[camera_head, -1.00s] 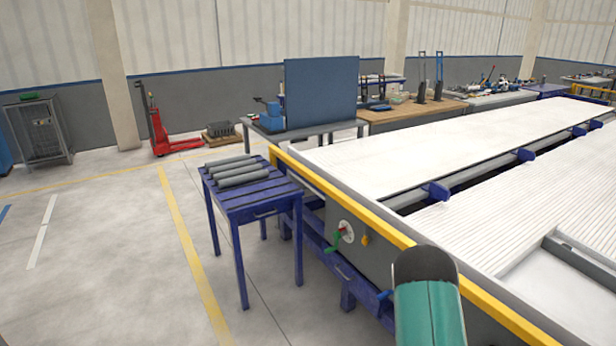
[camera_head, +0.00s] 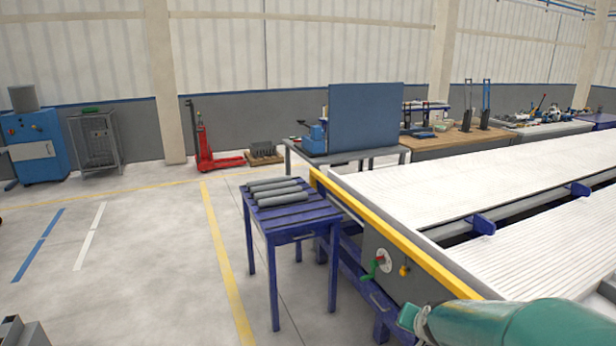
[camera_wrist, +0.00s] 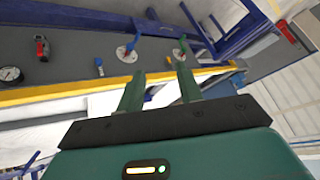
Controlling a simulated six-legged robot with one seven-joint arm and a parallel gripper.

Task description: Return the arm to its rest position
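My teal arm (camera_head: 540,324) crosses the lower right corner of the head view, in front of the large machine's near edge. My gripper (camera_wrist: 160,82) shows in the wrist view with its two green fingers apart and nothing between them. It points towards the grey side panel of a machine and its yellow rail, and I see no contact. In the head view I cannot make out the fingers. Three grey pipes (camera_head: 279,192) lie side by side on a small blue table (camera_head: 310,220), clear of my arm.
The large machine (camera_head: 440,180) with a yellow rail (camera_head: 385,230) fills the right side. A red pallet jack (camera_head: 210,150) and a blue cabinet (camera_head: 37,145) stand at the back left.

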